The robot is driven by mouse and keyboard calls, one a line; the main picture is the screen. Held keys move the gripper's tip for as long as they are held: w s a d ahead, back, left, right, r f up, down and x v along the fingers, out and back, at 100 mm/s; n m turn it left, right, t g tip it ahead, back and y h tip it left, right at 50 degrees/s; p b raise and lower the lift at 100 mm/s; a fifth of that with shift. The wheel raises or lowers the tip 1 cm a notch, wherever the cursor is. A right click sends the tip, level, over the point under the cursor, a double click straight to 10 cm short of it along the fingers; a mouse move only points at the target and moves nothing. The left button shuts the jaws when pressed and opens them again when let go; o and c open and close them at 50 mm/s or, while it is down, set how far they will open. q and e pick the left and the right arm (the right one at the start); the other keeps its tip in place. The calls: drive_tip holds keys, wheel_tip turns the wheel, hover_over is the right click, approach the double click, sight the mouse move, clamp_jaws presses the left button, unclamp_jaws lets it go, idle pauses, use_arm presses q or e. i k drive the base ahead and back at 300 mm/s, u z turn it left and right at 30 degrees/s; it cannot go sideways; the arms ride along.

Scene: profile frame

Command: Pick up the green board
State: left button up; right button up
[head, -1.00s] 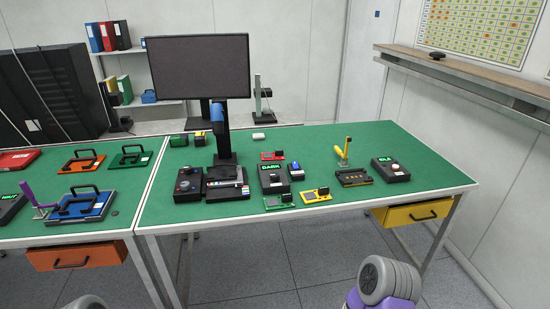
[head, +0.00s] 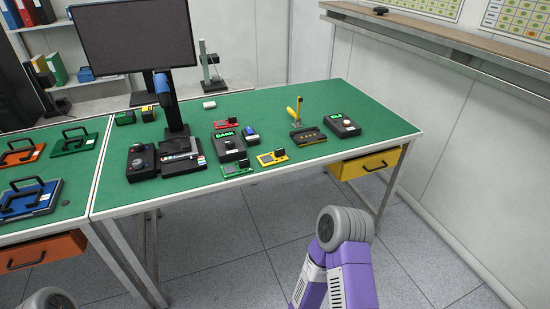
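The green board (head: 237,169) is a small flat board with a dark block on its right end. It lies on the green table top (head: 285,100) close to the front edge, just left of a yellow board (head: 271,158). A red board (head: 233,124) lies farther back. My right arm's purple and grey links show at the lower right, in front of the table and apart from it. A grey part of my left arm shows at the bottom left. Neither gripper is in view.
A black box with a lit "DARK" display (head: 229,147) stands right behind the green board. A black joystick box (head: 141,162) and a monitor (head: 133,38) stand to its left. A yellow lever fixture (head: 305,134) is to the right. A yellow drawer (head: 367,164) hangs under the table.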

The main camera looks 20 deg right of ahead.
sight(243, 167)
drive_tip(key=z, duration=0.45)
drive_tip(key=i, duration=1.15)
drive_tip(key=u, duration=0.3)
